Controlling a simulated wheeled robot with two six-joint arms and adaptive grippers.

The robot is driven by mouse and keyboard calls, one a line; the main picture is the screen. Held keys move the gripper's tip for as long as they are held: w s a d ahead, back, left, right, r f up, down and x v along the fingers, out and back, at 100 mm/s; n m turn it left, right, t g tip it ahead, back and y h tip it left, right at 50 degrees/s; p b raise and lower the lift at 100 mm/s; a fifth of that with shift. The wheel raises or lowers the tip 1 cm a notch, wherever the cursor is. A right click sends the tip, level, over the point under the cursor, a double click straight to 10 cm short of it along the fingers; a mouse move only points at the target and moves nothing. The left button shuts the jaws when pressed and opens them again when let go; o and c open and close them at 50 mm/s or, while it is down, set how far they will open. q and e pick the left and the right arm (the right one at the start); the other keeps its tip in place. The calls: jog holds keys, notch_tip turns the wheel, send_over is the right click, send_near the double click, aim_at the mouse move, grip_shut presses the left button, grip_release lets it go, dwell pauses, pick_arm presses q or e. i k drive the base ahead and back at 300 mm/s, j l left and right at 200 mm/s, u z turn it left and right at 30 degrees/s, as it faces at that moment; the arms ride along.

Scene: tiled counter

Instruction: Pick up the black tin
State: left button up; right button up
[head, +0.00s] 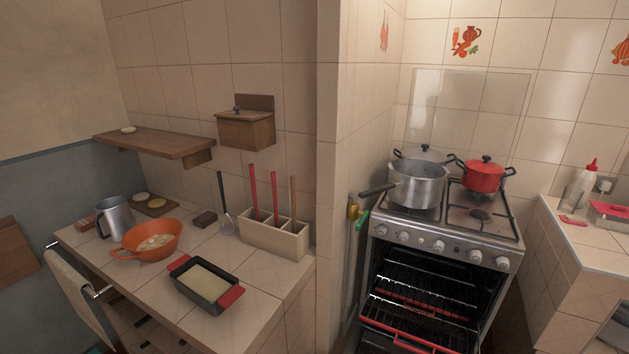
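The black tin (206,297) is a rectangular baking tin with red handles at its two ends. It lies near the front of the tiled counter (262,275) on the left and holds something pale and flat that fills much of its inside. Nothing touches it from above. Neither of my grippers shows in the head view.
An orange pan (136,248) and a metal jug (120,217) stand left of the tin. A cream utensil box (262,240) stands behind it to the right. A towel (80,294) hangs on the counter's left side. The stove (466,235) has an open oven.

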aim_at(212, 288)
jog(key=z, duration=1.05)
jog(key=u, duration=1.75)
